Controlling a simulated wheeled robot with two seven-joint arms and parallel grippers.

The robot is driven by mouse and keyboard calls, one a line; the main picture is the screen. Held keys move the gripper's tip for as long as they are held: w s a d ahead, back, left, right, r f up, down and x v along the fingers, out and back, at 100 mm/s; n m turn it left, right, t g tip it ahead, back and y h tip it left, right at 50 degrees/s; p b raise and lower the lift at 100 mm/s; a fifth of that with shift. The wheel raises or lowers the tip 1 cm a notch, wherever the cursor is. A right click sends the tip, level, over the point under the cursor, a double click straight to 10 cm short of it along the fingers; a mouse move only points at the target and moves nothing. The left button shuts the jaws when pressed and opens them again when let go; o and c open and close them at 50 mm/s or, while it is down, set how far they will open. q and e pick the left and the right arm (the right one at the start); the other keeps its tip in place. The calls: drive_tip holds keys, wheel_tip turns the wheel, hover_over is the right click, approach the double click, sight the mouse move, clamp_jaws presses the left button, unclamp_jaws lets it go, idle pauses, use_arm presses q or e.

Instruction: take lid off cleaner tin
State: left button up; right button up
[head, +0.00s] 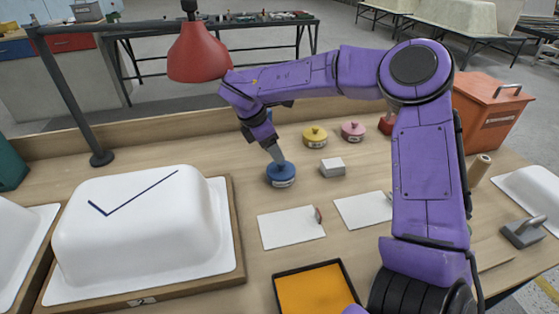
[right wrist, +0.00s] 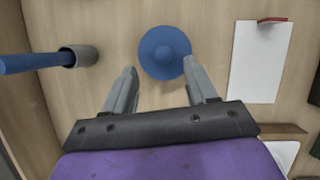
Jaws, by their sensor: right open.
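A round blue tin (head: 282,177) with a pale label stands on the bench; its lettering is too small to read. In the right wrist view its blue lid (right wrist: 165,52) shows from above, with a raised knob in the middle, seated on the tin. My left gripper is not in view.
A yellow tin (head: 315,136) and a pink tin (head: 352,131) stand behind, with a pale block (head: 332,167) nearer. A white shell (head: 140,230) fills the left. White cards (head: 290,229) and an orange tray (head: 315,290) lie in front. A blue-handled tool (right wrist: 35,62) lies left in the wrist view.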

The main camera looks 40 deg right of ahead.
sight(281, 167)
drive_tip(key=b+x, duration=0.1)
drive_tip(key=x, duration=0.1)
drive_tip(key=b+x, duration=0.1)
drive_tip(key=x, duration=0.1)
drive_tip(key=shift+s+a+f, duration=0.15)
drive_tip(key=shift+s+f, duration=0.1)
drive_tip(key=shift+f, duration=0.3)
drive_tip(key=shift+d, duration=0.25)
clamp_jaws()
drive_tip(key=shift+r, duration=0.15)
